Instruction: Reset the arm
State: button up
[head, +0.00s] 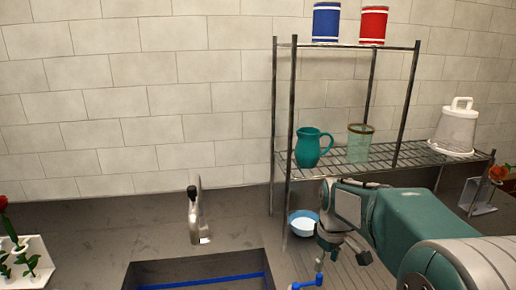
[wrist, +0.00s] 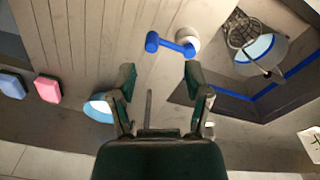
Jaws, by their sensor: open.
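My gripper (head: 343,252) hangs over the counter at lower right in the head view, in front of the metal rack. In the wrist view, its two fingers (wrist: 160,74) are spread wide with nothing between them. A blue bar-shaped thing with rounded ends (wrist: 170,44) lies beyond the fingertips, seemingly apart from them, with a white round end or piece (wrist: 187,38) by it. Part of it also shows at the bottom of the head view (head: 308,284). My arm reaches in from the right and hides part of the counter.
A light blue bowl (head: 303,222) stands close behind my gripper. The metal rack (head: 294,120) holds a teal pitcher (head: 308,148) and a glass jar (head: 359,145). A sink (head: 200,270) and faucet (head: 195,215) are to the left. Blue (wrist: 12,85) and pink (wrist: 48,88) blocks lie aside.

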jog(key=s+r+m+t, duration=0.2)
jog(key=s+r+m, duration=0.1)
jog(key=s, duration=0.8)
jog(key=s+r+m+t, duration=0.3)
jog(key=s+m, duration=0.1)
jog(key=s, duration=0.8)
jog(key=shift+a+r, duration=0.15)
jog(key=shift+r, duration=0.2)
